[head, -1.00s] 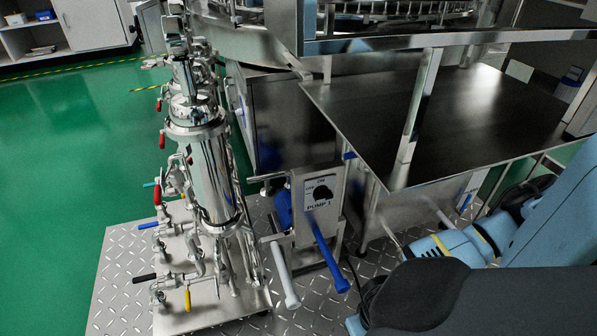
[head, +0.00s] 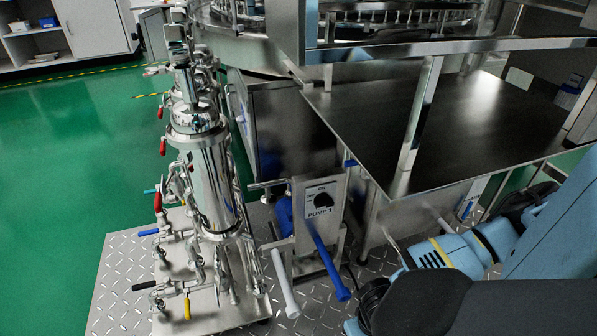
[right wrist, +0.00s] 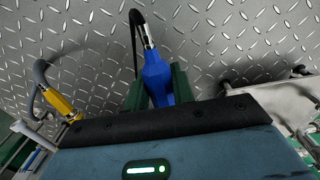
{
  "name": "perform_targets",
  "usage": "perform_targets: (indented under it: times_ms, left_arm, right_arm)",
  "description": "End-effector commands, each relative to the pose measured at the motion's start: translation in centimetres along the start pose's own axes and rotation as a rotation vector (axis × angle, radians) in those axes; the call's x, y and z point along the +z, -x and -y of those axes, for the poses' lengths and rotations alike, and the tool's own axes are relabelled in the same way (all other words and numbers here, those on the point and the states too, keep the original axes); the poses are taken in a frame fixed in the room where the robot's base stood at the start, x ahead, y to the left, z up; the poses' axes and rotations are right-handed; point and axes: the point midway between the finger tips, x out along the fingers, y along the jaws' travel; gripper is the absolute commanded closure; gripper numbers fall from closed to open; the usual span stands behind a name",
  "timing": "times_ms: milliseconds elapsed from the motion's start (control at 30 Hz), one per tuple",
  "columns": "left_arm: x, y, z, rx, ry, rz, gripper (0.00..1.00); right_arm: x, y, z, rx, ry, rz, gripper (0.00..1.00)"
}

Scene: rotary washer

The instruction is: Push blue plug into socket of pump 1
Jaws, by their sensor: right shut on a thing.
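In the right wrist view my right gripper (right wrist: 154,88) is shut on the blue plug (right wrist: 156,78), with green fingers on both sides of it. The plug's silvery end and a black cable point up in the picture, above the metal floor plate. In the head view pump 1 (head: 321,225) stands at the centre, with a labelled panel and dark knob. I cannot make out its socket. My right arm comes in from the lower right in the head view, and the plug cannot be made out there. My left gripper is not in view.
A blue handle (head: 330,269) and a white handle (head: 287,287) stick out from the pump. A steel filter column (head: 212,170) with several valves stands to its left. A steel table (head: 460,120) is behind my right arm. A yellow plug (right wrist: 60,100) shows in the right wrist view.

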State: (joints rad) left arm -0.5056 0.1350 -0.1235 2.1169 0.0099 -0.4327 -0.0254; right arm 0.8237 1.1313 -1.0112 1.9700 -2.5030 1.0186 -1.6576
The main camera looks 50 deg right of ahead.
Motion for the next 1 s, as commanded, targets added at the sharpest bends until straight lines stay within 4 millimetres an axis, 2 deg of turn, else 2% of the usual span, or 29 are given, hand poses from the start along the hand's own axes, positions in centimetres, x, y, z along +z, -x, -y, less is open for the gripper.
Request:
perform_targets:
  times_ms: [1000]
  left_arm:
    - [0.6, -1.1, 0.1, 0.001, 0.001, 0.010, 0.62]
  right_arm:
    - [-3.5, 0.0, -0.1, 0.001, 0.000, 0.000, 1.00]
